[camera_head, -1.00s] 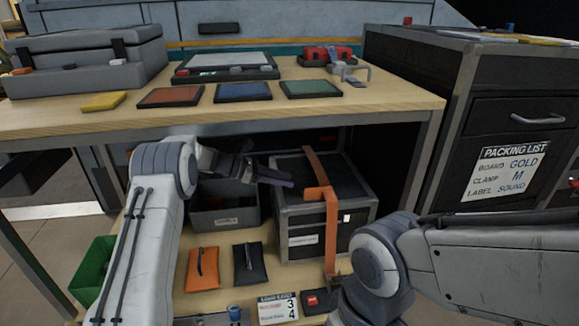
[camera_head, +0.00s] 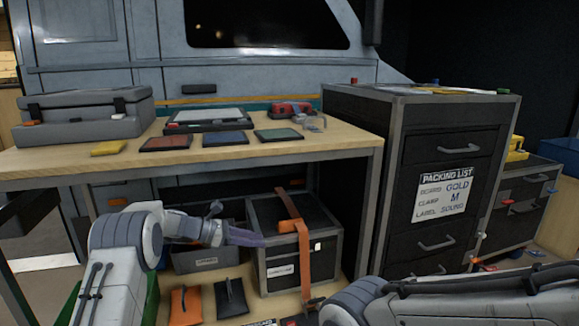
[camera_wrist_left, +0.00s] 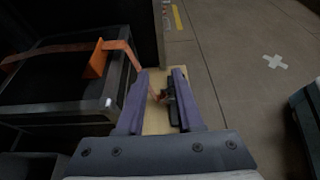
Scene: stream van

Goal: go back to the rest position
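My left gripper (camera_head: 240,237) reaches in from the left, below the tabletop, in front of the black case with the orange strap. In the left wrist view its two purple fingers (camera_wrist_left: 157,98) stand apart with no object gripped between them. Beyond them, a strip of wooden board and a small dark item show through the gap. My right arm (camera_head: 450,308) lies across the bottom right of the head view. Its gripper is out of the picture.
The black case (camera_head: 290,276) with an orange strap (camera_head: 303,250) stands on the lower shelf, close to my left gripper. The tabletop (camera_head: 300,148) is above it. A dark drawer cabinet (camera_head: 395,190) stands to the right. Open floor (camera_wrist_left: 255,105) shows in the wrist view.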

